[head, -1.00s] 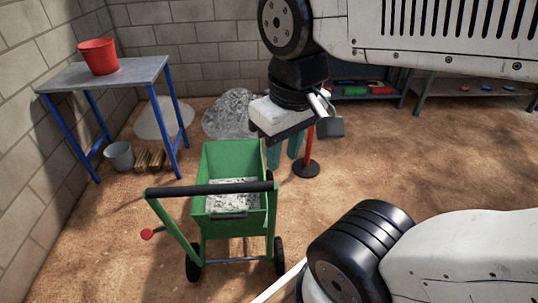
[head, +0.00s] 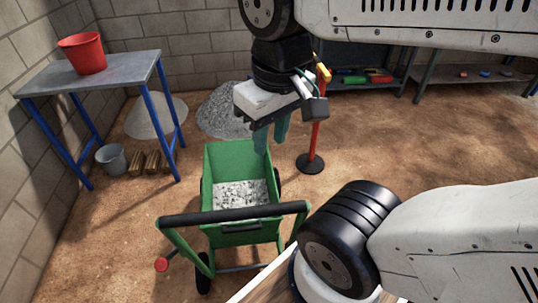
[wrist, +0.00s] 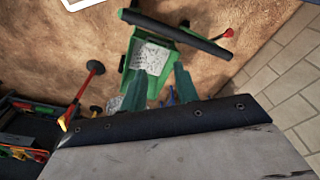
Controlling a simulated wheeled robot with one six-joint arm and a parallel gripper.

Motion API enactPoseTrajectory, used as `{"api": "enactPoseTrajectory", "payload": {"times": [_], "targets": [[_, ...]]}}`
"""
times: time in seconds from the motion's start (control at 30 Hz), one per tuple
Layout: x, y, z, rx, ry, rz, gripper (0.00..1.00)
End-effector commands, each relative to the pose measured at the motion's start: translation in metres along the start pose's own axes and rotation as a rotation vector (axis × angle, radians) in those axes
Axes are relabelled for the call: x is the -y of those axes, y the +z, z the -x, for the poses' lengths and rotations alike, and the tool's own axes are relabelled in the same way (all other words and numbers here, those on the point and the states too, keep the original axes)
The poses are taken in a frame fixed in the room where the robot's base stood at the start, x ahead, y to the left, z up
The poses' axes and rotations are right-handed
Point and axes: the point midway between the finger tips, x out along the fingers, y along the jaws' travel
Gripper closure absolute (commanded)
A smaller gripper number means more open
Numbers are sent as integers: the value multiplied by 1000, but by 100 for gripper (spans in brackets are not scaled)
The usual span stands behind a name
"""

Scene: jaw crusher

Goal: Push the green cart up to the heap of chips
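The green cart (head: 237,155) stands on the dirt floor in front of me, with grey chips (head: 240,194) in its tub. Its black handle bar (head: 235,213) faces me; it also shows in the wrist view (wrist: 178,32). The grey heap of chips (head: 222,108) lies beyond the cart, with bare floor between them. My gripper (head: 271,136) hangs over the cart's far right side, fingers pointing down. In the wrist view its two teal fingers (wrist: 161,92) are apart with nothing between them. It is away from the handle bar.
A blue-legged table (head: 105,72) with a red bucket (head: 84,54) stands left. A grey bucket (head: 111,159) and wood blocks (head: 153,161) lie under it. A pale heap (head: 157,114) lies beside the grey one. A red post (head: 315,135) stands right of the cart.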

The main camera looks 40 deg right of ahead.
Motion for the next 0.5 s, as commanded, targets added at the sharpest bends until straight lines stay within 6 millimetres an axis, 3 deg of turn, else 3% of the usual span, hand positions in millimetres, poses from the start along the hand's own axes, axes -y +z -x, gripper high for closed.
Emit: {"api": "enactPoseTrajectory", "payload": {"times": [0.17,0.27,0.37,0.5], "targets": [[1,-4,0,1,-7,2,70],[4,-20,1,1,-35,7,70],[10,-53,2,-9,-91,17,70],[13,-120,-5,-43,-190,20,70]]}}
